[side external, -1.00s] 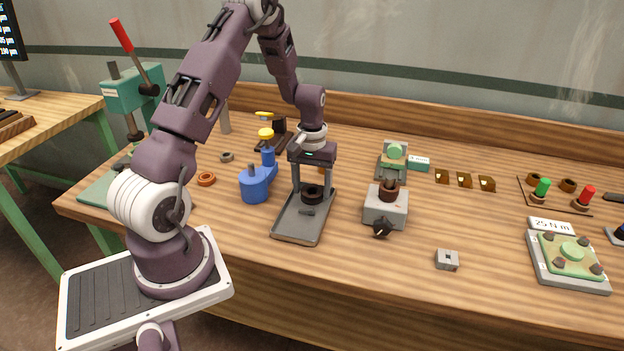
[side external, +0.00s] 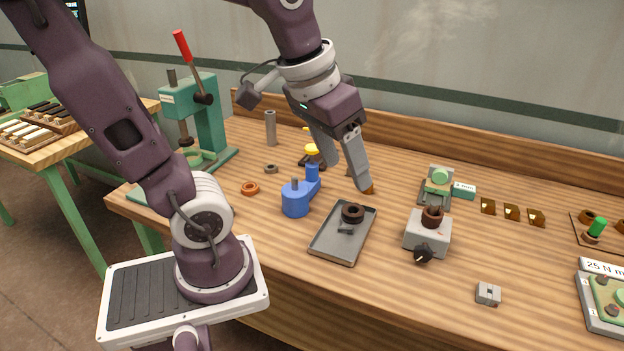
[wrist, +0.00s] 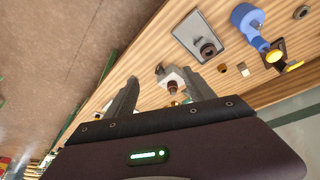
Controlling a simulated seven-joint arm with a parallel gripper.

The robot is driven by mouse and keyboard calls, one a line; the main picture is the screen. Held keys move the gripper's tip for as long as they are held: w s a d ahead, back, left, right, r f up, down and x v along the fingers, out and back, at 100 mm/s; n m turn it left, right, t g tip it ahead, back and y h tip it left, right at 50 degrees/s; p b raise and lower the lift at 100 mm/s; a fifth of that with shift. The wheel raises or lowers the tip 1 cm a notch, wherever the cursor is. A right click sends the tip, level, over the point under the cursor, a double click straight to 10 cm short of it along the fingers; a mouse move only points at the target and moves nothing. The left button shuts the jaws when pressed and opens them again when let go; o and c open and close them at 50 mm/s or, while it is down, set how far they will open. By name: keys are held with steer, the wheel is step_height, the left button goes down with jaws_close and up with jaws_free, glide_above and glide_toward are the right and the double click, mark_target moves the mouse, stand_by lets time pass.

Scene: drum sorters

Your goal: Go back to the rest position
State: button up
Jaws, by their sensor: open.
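My gripper (side external: 345,165) is open and empty, raised over the bench behind the grey tray. Its two fingers point downward and to the right in the side view. In the wrist view my gripper (wrist: 163,95) shows its fingers apart with nothing held between them. The grey tray (side external: 332,246) lies on the bench below and in front of the fingers. A dark ring-shaped part (side external: 352,212) and a small dark piece (side external: 345,231) lie in the tray. The tray also shows in the wrist view (wrist: 187,35).
A blue stand (side external: 296,198) is left of the tray, and a grey block (side external: 427,238) with a brown part is right of it. A green press (side external: 207,115) stands at the left. The bench's front right has clear room around a small grey block (side external: 488,293).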

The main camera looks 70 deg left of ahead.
steer(key=s+d+m+t, duration=0.1)
steer(key=s+d+m, duration=0.1)
steer(key=s, duration=0.4)
steer(key=shift+s+d+f, duration=0.3)
steer(key=shift+s+d, duration=0.05)
steer(key=shift+d, duration=0.1)
